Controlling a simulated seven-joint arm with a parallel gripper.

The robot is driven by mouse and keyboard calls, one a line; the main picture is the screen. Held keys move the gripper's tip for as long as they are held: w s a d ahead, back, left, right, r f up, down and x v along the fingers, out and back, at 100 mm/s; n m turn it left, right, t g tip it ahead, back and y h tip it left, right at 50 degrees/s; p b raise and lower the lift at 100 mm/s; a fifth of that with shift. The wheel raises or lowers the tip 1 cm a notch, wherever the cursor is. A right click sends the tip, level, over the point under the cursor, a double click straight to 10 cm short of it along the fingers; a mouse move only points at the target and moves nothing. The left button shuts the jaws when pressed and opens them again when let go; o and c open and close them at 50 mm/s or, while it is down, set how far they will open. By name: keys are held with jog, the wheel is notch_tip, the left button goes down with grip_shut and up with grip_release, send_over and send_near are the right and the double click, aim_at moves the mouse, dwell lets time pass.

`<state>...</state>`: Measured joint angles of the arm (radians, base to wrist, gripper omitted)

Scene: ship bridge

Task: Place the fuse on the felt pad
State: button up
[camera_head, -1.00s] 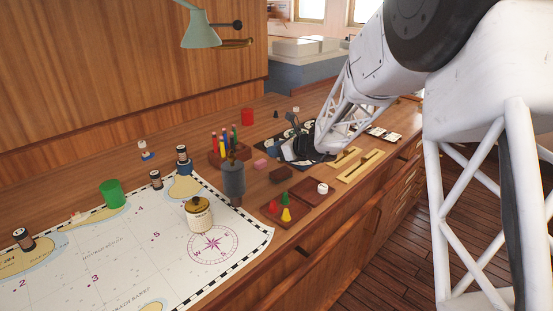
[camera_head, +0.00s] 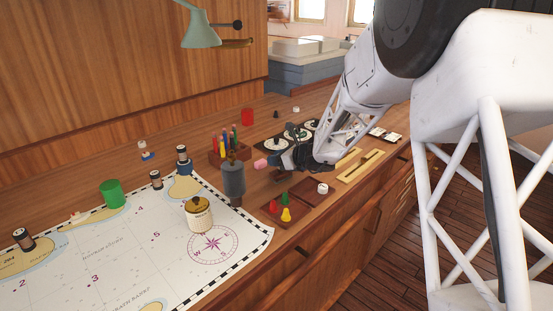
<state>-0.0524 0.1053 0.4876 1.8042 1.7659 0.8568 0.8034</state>
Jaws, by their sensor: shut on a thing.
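My gripper (camera_head: 274,166) is low over the middle of the wooden counter. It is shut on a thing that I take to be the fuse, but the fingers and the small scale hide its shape. No other felt pad can be made out for certain.
A pencil holder (camera_head: 230,155) and a dark grey cylinder (camera_head: 233,180) stand left of the gripper. A dark red tray (camera_head: 272,217) with coloured pegs is in front. A black panel (camera_head: 270,146) with round dials lies behind. A chart (camera_head: 125,245) with a lidded jar (camera_head: 199,215) covers the left.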

jog(key=shift+f, duration=0.1)
jog(key=o, duration=0.9)
jog(key=v, duration=1.2)
dwell(0.5)
